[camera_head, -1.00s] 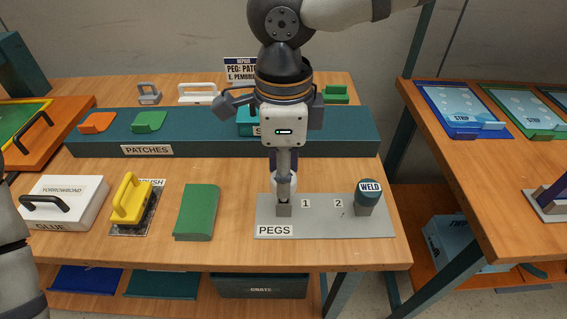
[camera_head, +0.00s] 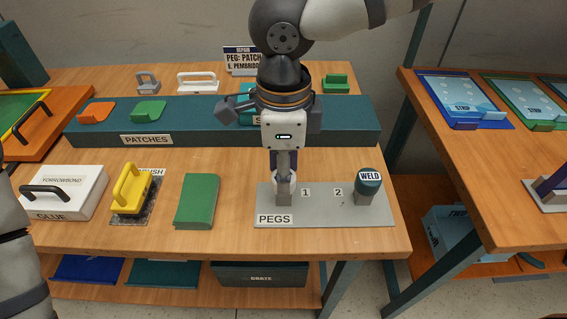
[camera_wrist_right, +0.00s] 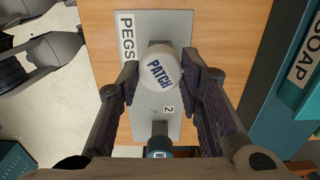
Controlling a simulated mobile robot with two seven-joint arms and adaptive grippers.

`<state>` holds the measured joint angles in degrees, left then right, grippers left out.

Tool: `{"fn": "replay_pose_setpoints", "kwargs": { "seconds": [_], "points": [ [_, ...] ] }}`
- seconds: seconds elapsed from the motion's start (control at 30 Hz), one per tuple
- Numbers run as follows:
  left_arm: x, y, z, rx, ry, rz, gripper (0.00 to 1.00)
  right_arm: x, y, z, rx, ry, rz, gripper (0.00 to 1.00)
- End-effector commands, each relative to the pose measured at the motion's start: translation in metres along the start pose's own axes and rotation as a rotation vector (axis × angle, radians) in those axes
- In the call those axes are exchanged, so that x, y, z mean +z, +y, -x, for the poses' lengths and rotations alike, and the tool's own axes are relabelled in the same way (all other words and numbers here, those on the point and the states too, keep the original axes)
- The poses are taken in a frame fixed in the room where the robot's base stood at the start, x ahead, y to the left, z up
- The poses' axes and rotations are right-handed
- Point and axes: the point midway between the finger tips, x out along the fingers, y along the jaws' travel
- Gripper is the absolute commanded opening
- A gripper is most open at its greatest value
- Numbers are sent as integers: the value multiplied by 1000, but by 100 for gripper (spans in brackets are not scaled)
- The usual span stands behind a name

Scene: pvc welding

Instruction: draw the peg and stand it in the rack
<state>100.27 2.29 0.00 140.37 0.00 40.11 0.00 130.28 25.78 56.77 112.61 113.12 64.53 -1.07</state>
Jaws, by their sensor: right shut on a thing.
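The white peg (camera_wrist_right: 158,72) marked PATCH is between the fingers of my right gripper (camera_wrist_right: 160,80) in the right wrist view. In the head view my right gripper (camera_head: 284,172) points straight down and is shut on the peg (camera_head: 275,179), mostly hidden by the fingers. The peg is upright over the left grey block of the rack (camera_head: 320,215), a flat grey plate labelled PEGS with numbers 1 and 2. I cannot tell whether peg and block touch. A dark teal peg (camera_head: 368,184) marked WELD stands on the right block. My left gripper is out of view.
A green block (camera_head: 196,202), a yellow-handled brush (camera_head: 132,193) and a white glue box (camera_head: 66,196) stand left of the rack. The teal PATCHES shelf (camera_head: 200,133) runs behind. Bare wood lies between the green block and the rack.

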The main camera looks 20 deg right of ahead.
Motion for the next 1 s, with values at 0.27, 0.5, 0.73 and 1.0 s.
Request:
{"fn": "replay_pose_setpoints", "kwargs": {
  "seconds": [0.27, 0.5, 0.73, 1.0],
  "points": [
    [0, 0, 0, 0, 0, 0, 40, 0, 0, 0, 0, 0, 0, 57],
    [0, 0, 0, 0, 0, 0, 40, 0, -1, 10, -2, -1, -2, 57],
    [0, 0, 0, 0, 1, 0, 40, 0, -1, 70, -5, -3, -3, 57],
    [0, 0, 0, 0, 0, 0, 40, 0, 0, 117, -1, 0, 0, 57]
  ]
}}
